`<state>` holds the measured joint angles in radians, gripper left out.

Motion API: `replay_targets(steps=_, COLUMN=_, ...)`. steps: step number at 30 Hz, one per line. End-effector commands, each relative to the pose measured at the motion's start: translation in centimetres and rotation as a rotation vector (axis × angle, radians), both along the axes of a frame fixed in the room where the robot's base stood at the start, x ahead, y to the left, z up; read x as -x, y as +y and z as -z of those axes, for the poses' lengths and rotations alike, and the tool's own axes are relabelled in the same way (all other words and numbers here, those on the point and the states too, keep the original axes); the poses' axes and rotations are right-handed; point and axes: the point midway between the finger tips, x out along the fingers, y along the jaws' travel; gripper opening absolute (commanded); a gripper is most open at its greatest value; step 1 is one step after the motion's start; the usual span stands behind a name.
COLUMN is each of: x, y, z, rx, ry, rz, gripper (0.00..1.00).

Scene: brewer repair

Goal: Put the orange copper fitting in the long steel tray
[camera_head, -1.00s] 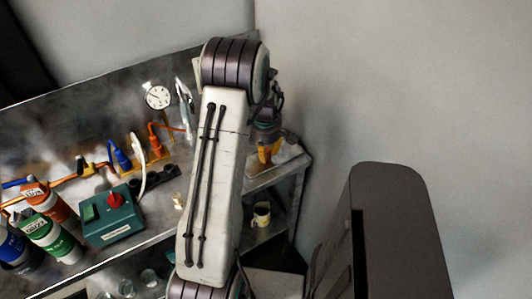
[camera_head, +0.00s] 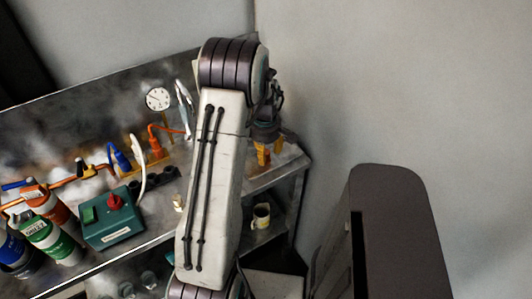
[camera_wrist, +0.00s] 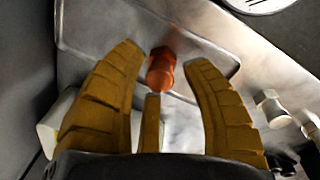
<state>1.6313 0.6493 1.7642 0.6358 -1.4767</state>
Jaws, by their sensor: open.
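The orange copper fitting (camera_wrist: 161,70) is in the wrist view, between and just beyond the tips of my yellow gripper fingers. My gripper (camera_wrist: 170,66) is open, with a clear gap between each side finger and the fitting. In the head view my gripper (camera_head: 270,153) is low over the right end of the bench, partly hidden by my arm, and the fitting cannot be made out. A steel surface with a rounded, raised edge (camera_wrist: 85,49) lies around the fitting; it looks like the long steel tray. I cannot tell whether the fitting rests inside it.
Metal fittings (camera_wrist: 272,105) lie right of my gripper. The bench holds a green box with a red knob (camera_head: 113,214), several canisters (camera_head: 50,236) and a dial gauge (camera_head: 158,98). A mug (camera_head: 261,215) stands on the lower shelf. A dark cabinet (camera_head: 400,210) stands at right.

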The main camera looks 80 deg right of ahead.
Motion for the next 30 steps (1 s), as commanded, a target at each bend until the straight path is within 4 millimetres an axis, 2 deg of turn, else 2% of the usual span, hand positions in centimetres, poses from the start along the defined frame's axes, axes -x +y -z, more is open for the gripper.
replay_targets(steps=9, x=0.0, y=0.4, z=-5.6, rx=0.006, ry=0.000, rz=0.000, gripper=0.43)
replay_targets(steps=15, x=-0.1, y=0.7, z=-8.5, rx=0.004, ry=0.001, rz=0.000, gripper=0.43)
replay_targets(steps=21, x=-0.1, y=0.9, z=-10.4, rx=0.002, ry=0.000, rz=0.000, gripper=0.43)
replay_targets(steps=30, x=-0.1, y=1.1, z=-11.1, rx=0.000, ry=0.000, rz=0.000, gripper=0.43)
